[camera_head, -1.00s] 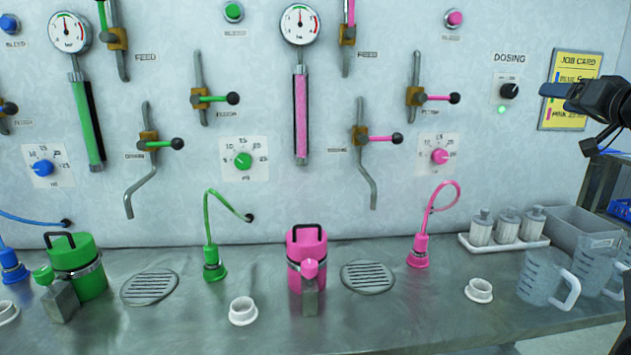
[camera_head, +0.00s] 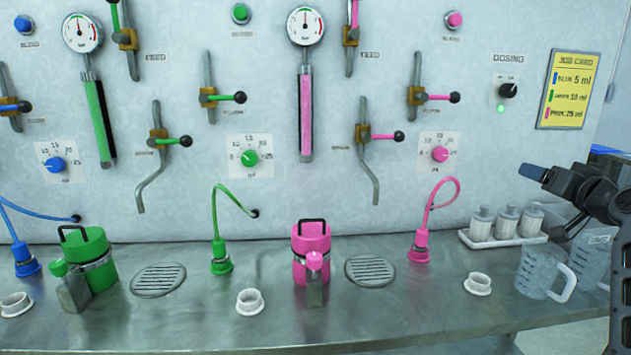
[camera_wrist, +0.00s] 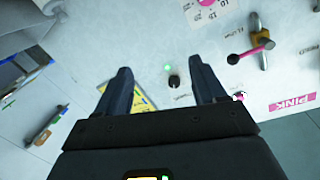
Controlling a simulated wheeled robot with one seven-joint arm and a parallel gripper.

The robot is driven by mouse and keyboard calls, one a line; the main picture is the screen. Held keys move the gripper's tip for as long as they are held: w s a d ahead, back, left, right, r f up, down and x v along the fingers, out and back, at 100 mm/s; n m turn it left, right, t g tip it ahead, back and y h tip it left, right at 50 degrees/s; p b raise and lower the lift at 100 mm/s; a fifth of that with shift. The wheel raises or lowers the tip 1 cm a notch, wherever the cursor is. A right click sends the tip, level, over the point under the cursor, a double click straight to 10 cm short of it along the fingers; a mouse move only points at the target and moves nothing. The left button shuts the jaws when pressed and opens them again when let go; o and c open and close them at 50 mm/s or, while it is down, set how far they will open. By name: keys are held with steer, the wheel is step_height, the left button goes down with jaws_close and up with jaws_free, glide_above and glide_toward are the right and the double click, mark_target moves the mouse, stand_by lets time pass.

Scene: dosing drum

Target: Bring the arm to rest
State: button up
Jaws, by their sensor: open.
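My gripper (camera_head: 534,172) is at the right of the head view, in front of the panel and above the measuring jugs. In the wrist view its two fingers (camera_wrist: 163,88) stand apart with nothing between them. Beyond them in that view are the black dosing knob (camera_wrist: 174,81) with a lit green lamp (camera_wrist: 167,68) and part of the yellow job card (camera_wrist: 140,105). In the head view the dosing knob (camera_head: 508,90) and the job card (camera_head: 564,90) are on the panel, above my gripper.
Clear jugs (camera_head: 541,272) stand on the steel bench below my gripper. A white tray (camera_head: 490,242) of small bottles is to their left. A pink canister (camera_head: 312,253) and a green canister (camera_head: 86,258) stand farther left. Pink-handled levers (camera_head: 437,97) stick out from the panel.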

steer(key=s+a+f+g+h, duration=0.1)
steer(key=s+a+f, duration=0.35)
steer(key=f, duration=0.45)
steer(key=s+a+f+g+h, duration=0.1)
steer(key=s+a+f, duration=0.2)
steer(key=s+f, duration=0.5)
steer(key=s+a+f+n, duration=0.1)
steer(key=s+a+f, duration=0.7)
steer(key=s+f, duration=0.45)
steer(key=s+a+n, duration=0.1)
steer(key=s+a, duration=0.4)
steer(key=s, duration=0.6)
steer(key=s+a+r+n+y, duration=0.1)
steer(key=s+a+r, duration=0.2)
steer(key=s, duration=0.4)
steer(key=s+a+r+n+y, duration=0.1)
steer(key=s+a+r, duration=0.1)
steer(key=s, duration=0.6)
steer(key=s+a+r+n+y, duration=0.1)
steer(key=s+a+r, duration=0.2)
steer(key=s+r, duration=0.2)
steer(key=s, duration=0.3)
steer(key=shift+a, duration=0.35)
